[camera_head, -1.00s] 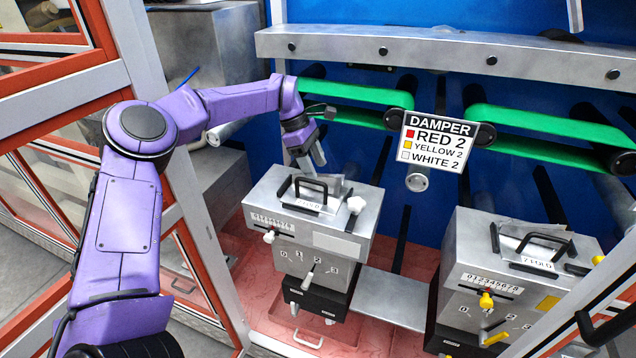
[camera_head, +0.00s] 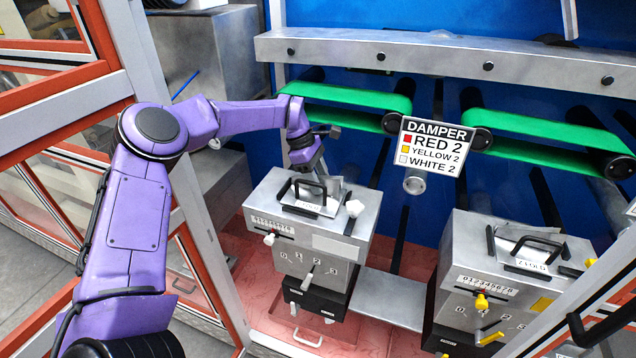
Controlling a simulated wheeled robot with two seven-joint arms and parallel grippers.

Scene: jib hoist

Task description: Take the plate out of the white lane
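The white lane is the grey metal box (camera_head: 338,246) with white knobs and a dial, left of centre. A plate (camera_head: 327,207) with a black handle (camera_head: 310,184) and a small label sits at its top. My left gripper (camera_head: 318,174) points down right at the handle, over the back of the box top. Its fingers partly overlap the handle in the picture, and I cannot tell whether they touch it or how far apart they are. My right gripper is not in view.
A similar box (camera_head: 460,306) with yellow knobs stands to the right. A sign (camera_head: 434,146) reads DAMPER, RED 2, YELLOW 2, WHITE 2. Green belts (camera_head: 350,97) run behind the boxes. An orange and white frame (camera_head: 180,215) edges the left side.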

